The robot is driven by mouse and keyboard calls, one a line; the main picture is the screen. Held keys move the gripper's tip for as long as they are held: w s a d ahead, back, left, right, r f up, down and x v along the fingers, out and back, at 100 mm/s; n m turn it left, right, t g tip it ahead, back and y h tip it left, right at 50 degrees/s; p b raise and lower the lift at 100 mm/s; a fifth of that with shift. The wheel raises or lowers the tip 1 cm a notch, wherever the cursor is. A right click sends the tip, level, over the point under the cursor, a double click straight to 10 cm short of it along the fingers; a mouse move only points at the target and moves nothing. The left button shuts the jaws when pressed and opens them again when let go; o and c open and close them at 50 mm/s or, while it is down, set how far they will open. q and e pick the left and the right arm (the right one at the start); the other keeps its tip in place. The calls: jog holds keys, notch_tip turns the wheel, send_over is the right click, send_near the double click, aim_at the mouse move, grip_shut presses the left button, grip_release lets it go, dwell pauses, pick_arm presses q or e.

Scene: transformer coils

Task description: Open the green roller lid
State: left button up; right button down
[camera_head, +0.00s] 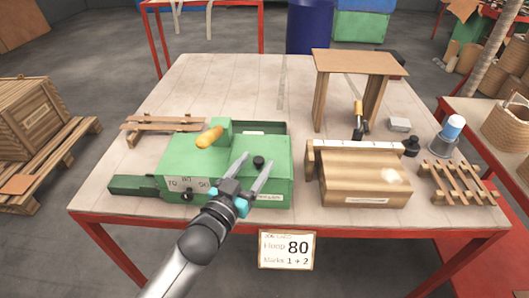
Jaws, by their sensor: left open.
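The green roller machine (226,172) stands on the left half of the table. Its green top, which appears to be the lid, bears a black knob (259,161). I cannot tell whether the fingers touch the knob. The gripper and its wrist hide part of the machine's front. My right gripper is not in view.
A wooden box (365,180) stands right of the machine, with a wooden stand (358,62) behind it. A sign reading 80 (287,250) hangs at the table's front edge.

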aim_at(264, 151)
pick_arm(q)
jog(key=x, duration=0.3)
jog(key=shift+w+d+b, duration=0.2)
jog(key=shift+w+b, duration=0.15)
jog(key=shift+w+d, duration=0.25)
jog(key=shift+w, duration=0.55)
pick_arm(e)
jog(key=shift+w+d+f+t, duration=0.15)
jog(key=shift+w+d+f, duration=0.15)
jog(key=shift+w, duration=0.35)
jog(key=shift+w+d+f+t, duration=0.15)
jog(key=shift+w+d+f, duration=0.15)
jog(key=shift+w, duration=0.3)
pick_arm(q)
jog(key=shift+c, duration=0.2)
grip_shut()
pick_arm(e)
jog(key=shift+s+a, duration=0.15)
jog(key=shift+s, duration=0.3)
